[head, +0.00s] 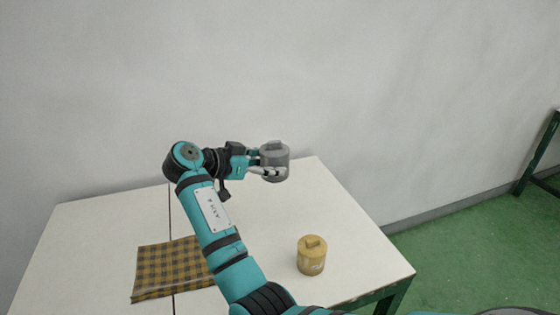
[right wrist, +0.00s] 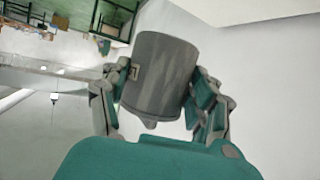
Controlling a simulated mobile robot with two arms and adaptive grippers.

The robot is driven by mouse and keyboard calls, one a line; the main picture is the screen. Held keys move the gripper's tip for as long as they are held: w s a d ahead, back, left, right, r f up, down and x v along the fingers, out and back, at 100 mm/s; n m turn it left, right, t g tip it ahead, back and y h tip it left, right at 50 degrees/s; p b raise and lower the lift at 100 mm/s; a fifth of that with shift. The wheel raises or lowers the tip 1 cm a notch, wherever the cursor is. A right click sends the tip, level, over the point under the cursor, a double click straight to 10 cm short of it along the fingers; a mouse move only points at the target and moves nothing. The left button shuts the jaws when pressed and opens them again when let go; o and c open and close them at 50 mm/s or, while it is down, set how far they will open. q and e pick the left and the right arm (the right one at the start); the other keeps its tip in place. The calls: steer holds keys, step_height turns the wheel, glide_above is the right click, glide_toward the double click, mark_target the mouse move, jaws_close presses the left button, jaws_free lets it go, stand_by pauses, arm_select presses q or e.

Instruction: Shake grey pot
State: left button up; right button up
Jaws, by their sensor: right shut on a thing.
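The grey pot (head: 275,160) is a small cylinder with a block-shaped knob on top, held near the table's far right edge in the head view. My right gripper (head: 268,171) is shut on it, with the fingers on its sides. In the right wrist view the grey pot (right wrist: 160,75) sits between the two fingers of the right gripper (right wrist: 160,95). In the head view the pot looks close to upright and appears to be above the table. My left gripper is not in view.
A yellow pot (head: 311,262) with a knob stands on the white table (head: 345,235) near its right edge. A checked yellow-and-black cloth (head: 160,270) lies at the left, partly behind my arm. A plain wall rises behind the table. Green floor lies to the right.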

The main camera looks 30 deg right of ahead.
steer(key=d, duration=0.7)
steer(key=a, duration=0.7)
steer(key=shift+r, duration=0.1)
steer(key=d, duration=0.7)
steer(key=a, duration=0.7)
steer(key=shift+b, duration=0.4)
steer(key=d, duration=0.4)
steer(key=shift+a, duration=0.15)
